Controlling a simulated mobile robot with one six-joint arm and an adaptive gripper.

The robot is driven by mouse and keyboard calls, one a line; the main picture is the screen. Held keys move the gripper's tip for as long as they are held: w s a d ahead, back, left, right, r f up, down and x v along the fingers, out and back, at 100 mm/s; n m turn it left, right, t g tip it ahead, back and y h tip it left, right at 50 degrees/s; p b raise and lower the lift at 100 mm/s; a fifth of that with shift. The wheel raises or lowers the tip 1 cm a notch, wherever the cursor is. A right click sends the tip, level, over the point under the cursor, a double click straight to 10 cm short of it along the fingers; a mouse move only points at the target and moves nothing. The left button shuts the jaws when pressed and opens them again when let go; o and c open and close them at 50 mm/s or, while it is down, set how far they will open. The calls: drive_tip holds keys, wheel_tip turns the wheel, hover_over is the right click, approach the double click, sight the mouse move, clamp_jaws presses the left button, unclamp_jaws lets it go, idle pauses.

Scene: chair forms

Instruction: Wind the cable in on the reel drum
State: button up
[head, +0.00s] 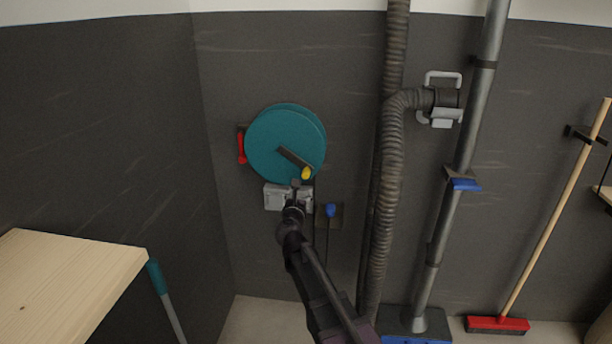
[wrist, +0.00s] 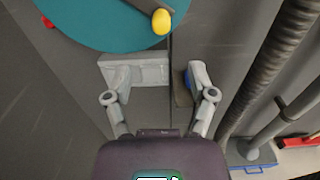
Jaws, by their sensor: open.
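The reel drum (head: 270,140) is a teal disc on the dark wall, with a dark crank arm (head: 294,156) ending in a yellow knob (head: 306,173). In the wrist view the drum (wrist: 100,22) fills the upper left and the yellow knob (wrist: 161,21) sits at the top centre. My gripper (head: 297,185) is just below the knob in the head view. In the wrist view my gripper (wrist: 158,78) has its fingers spread apart with nothing between them, and the knob lies beyond the fingertips. A thin dark cable (head: 315,235) seems to hang below the drum.
A red lever (head: 241,147) is at the drum's left edge. A blue knob (head: 331,210) on a dark plate is at the lower right. A ribbed hose (head: 390,170) and metal pipe (head: 461,170) stand to the right. A wooden tabletop (head: 70,275) is at lower left.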

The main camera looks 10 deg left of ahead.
sight(304, 176)
drive_tip(key=shift+w, duration=0.1)
drive_tip(key=w, duration=1.3)
drive_tip(key=shift+w+d, duration=0.3)
drive_tip(key=shift+w, duration=0.05)
clamp_jaws()
drive_tip(key=shift+a, duration=0.15)
